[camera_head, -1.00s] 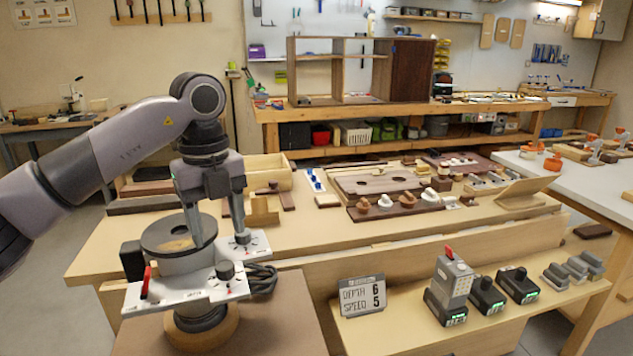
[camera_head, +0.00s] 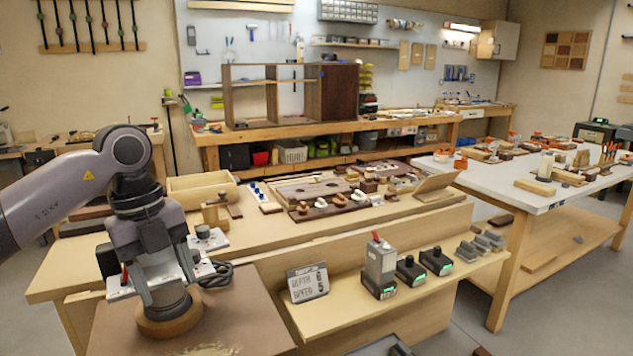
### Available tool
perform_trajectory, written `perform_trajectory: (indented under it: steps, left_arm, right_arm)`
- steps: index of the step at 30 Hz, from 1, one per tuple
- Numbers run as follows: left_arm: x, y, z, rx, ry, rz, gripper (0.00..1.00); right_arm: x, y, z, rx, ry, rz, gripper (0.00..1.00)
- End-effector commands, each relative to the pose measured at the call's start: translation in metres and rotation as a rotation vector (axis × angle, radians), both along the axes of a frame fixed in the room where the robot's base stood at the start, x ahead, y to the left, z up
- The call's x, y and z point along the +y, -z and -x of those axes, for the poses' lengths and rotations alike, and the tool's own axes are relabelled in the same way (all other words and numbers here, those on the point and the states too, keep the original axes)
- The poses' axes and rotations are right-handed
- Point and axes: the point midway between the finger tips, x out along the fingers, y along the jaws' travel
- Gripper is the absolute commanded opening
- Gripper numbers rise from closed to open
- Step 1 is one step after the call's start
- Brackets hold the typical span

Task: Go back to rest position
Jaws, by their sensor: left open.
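My left gripper (camera_head: 168,288) is at the lower left of the head view, pointing down with its two fingers apart. It is in front of a tool with white control plates (camera_head: 119,292) and a round wooden base (camera_head: 171,320), and hides much of it. Whether the fingers touch the tool cannot be told. The tool stands on a brown board (camera_head: 240,325). My right gripper is not in view.
The wooden bench (camera_head: 330,222) holds an open wooden box (camera_head: 203,187) and a dark board with knobs (camera_head: 330,208). A sign (camera_head: 307,283), a grey tool (camera_head: 380,268) and battery packs (camera_head: 436,261) stand on the front shelf. A white table (camera_head: 520,190) is at right.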

Motion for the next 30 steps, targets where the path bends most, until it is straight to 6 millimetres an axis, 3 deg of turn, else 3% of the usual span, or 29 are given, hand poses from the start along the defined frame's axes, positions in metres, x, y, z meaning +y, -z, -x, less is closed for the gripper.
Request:
perform_trajectory:
  steps: [3, 9, 12, 16, 19, 23, 26, 30]
  left_arm:
    - [-0.046, 0.028, 0.012, 0.038, 0.131, 0.185, 0.59]
    - [-0.127, 0.056, 0.044, 0.076, 0.302, 0.586, 0.59]
    - [-0.164, 0.057, 0.062, 0.080, 0.338, 0.822, 0.59]
    - [-0.199, 0.049, 0.079, 0.061, 0.313, 1.124, 0.59]
    - [-0.215, 0.039, 0.086, 0.031, 0.240, 1.339, 0.59]
    - [-0.221, 0.028, 0.084, -0.027, 0.074, 1.582, 0.59]
    - [-0.215, 0.026, 0.077, -0.081, -0.104, 1.728, 0.59]
    - [-0.194, 0.038, 0.063, -0.165, -0.410, 1.854, 0.59]
  right_arm:
    - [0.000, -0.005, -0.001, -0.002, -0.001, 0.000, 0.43]
    - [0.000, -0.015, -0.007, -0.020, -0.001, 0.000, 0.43]
    - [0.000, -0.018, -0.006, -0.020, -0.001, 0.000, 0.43]
    - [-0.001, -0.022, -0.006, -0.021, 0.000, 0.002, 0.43]
    - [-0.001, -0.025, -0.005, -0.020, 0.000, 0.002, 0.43]
    - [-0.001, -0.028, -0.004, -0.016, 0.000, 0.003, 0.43]
    - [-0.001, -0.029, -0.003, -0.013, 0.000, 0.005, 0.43]
    - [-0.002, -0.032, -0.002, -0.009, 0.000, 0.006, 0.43]
